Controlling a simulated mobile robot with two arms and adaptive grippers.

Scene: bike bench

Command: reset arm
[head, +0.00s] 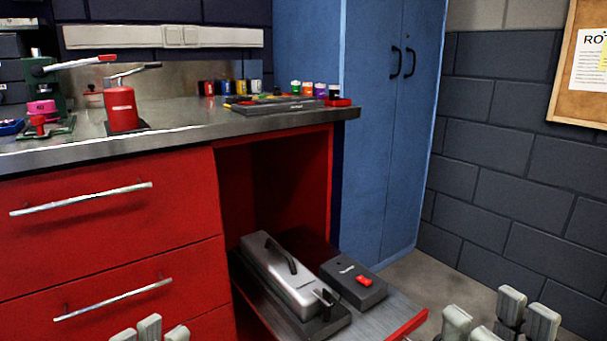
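My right gripper (497,322) shows at the bottom right with its pale fingertips apart and nothing seen between them. It is in front of the low pull-out shelf's right end, over the floor in the picture. Only the pale fingertips of my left gripper (150,330) show at the bottom edge, in front of the red drawers. The rest of it is cut off, so its opening cannot be told. I see no object held in the visible part of either gripper.
The workbench (185,136) carries a red press-like tool (121,108) and several small coloured pots. Below, a pull-out shelf (398,311) holds a silver-lidded device (290,275) and a dark box (352,284) with a red switch. A blue cabinet (385,130) stands behind. Floor shows at right.

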